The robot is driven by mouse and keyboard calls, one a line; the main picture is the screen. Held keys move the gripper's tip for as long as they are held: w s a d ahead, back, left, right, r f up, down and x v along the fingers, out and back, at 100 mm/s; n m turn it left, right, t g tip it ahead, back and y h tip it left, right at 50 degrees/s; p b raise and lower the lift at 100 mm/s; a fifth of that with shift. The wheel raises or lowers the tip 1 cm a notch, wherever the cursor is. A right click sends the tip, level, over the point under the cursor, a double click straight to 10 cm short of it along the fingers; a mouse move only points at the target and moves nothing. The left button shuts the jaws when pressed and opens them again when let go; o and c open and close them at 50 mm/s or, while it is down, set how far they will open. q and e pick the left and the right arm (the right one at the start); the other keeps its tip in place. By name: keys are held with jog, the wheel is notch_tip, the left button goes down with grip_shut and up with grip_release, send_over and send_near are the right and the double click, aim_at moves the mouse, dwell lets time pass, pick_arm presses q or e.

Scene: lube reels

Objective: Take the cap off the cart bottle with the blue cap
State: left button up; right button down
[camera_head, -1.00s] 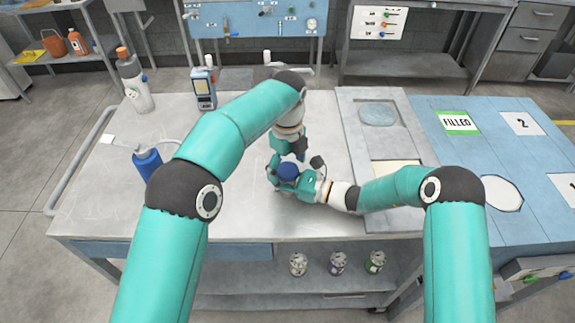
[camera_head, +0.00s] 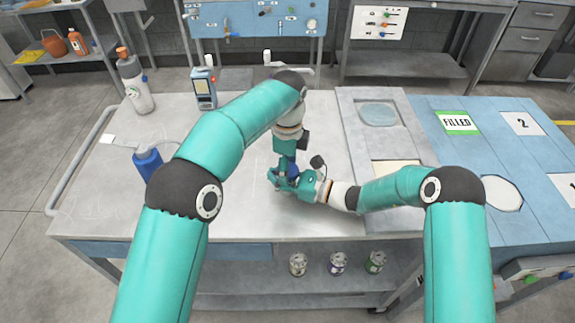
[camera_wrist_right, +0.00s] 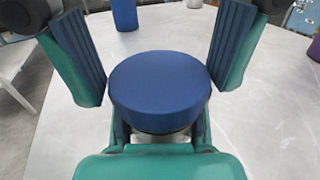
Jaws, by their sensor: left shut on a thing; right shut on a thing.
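The blue cap (camera_wrist_right: 160,88) fills the middle of the right wrist view, on top of the cart bottle, of which only a pale strip (camera_wrist_right: 160,137) shows below it. My right gripper (camera_head: 287,182) is shut on the bottle from the right side, below the cap. My left gripper (camera_head: 288,168) points down over the bottle, its dark ribbed finger pads on both sides of the cap, and is shut on it. In the head view, the grippers hide most of the bottle and cap. The bottle looks upright on the metal cart top (camera_head: 240,215).
Several cans (camera_head: 337,263) sit on the lower shelf. A blue surface with a FILLED label (camera_head: 456,122) lies right.

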pick_arm(q)
jog(key=n, duration=0.8)
jog(key=shift+n, duration=0.3)
jog(key=n, duration=0.6)
pick_arm(e)
jog(key=shift+s+a, duration=0.1)
pick_arm(q)
jog(key=n, duration=0.4)
jog(key=shift+n, duration=0.3)
jog(key=n, duration=0.4)
jog(key=shift+w, duration=0.1)
jog(key=n, duration=0.7)
jog(key=shift+r, duration=0.3)
jog(key=shift+r, duration=0.9)
